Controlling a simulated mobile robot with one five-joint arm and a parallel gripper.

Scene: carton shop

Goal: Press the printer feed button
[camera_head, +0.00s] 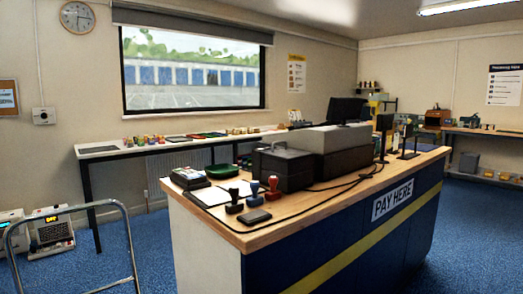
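I cannot make out a printer feed button. On the counter (262,232), a black box-shaped unit (284,168) with a handle on top stands beside a larger grey and black unit (335,148). I cannot tell whether either is the printer. A dark screen (347,110) rises behind them. My gripper is not in view.
Stamps, including a red-handled one (273,189), a dark pad (254,217) and a cable lie on the counter. A bent metal tube frame (130,245) stands at front left, near pale machines (50,233) on the floor.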

